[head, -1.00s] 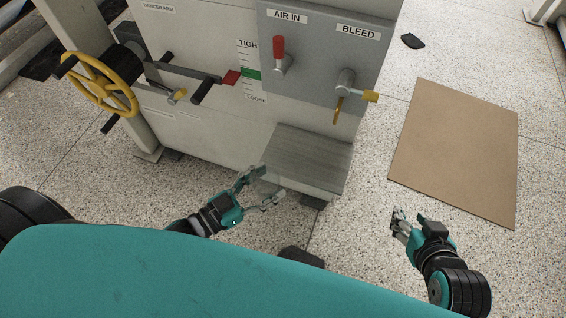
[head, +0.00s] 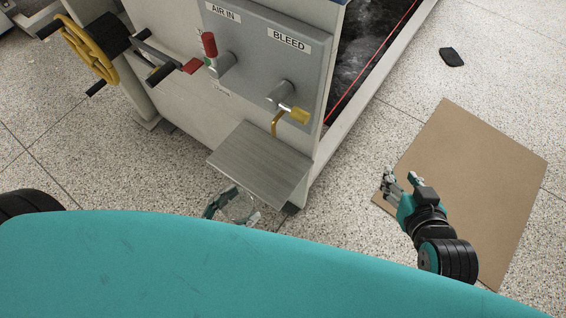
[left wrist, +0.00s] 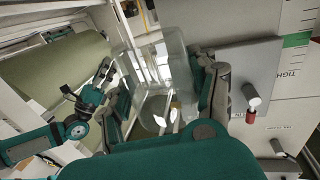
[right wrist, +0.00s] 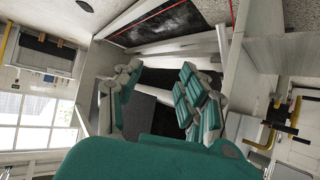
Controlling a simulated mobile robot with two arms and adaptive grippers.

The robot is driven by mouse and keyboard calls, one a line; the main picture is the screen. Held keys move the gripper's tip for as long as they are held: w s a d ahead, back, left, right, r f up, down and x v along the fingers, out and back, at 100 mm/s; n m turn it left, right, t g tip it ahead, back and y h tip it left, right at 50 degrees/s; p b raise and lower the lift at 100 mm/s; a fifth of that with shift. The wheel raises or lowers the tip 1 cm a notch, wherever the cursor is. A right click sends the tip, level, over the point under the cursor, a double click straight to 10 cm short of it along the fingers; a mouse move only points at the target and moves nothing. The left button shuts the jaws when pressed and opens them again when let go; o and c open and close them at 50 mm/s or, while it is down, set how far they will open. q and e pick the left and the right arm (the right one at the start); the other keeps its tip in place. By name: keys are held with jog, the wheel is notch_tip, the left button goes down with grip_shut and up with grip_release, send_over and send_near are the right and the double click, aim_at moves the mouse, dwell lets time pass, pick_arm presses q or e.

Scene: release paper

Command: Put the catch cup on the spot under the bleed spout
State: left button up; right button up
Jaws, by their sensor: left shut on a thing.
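The catch cup (head: 240,208) is clear and see-through. My left gripper (head: 232,207) is shut around it, just in front of the near edge of the grey metal shelf (head: 258,160). In the left wrist view the cup (left wrist: 160,65) sits between the two fingers (left wrist: 165,95). The bleed spout (head: 276,124) is a yellow-brown tube under the BLEED label, above the shelf's right part. No marked spot shows on the shelf. My right gripper (head: 400,180) is open and empty over the brown board; its spread fingers (right wrist: 158,95) show in the right wrist view.
A yellow handwheel (head: 90,50) is at the left. A brown board (head: 470,180) lies on the floor at right. The shelf top is bare.

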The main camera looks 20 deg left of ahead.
pick_arm(q)
jog(key=w+d+b, duration=0.1)
jog(key=w, duration=0.3)
jog(key=w+d+f+b, duration=0.1)
jog(key=w, duration=0.3)
jog(key=w+d+b, duration=0.1)
jog(key=w, duration=0.3)
jog(key=shift+w+f, duration=0.2)
jog(key=shift+w, duration=0.15)
pick_arm(e)
jog(key=w+a+r+t+y, duration=0.1)
jog(key=w+a+r+t, duration=0.1)
jog(key=r+t, duration=0.3)
jog(key=w+a+r+t+y, duration=0.1)
jog(key=w+r+t, duration=0.15)
jog(key=r, duration=0.45)
pick_arm(q)
jog(key=shift+w+d, duration=0.1)
jog(key=shift+w, duration=0.4)
notch_tip(320, 180, down, 4)
jog(key=shift+w+r+b, duration=0.15)
jog(key=shift+r+b, duration=0.1)
jog(key=shift+b, duration=0.9)
pick_arm(e)
jog(key=s+r+t+y, duration=0.2)
jog(key=s+r+t, duration=0.3)
jog(key=r+t, duration=0.2)
notch_tip(320, 180, up, 2)
jog(key=shift+r+n+y, duration=0.25)
jog(key=shift+n+y, duration=0.05)
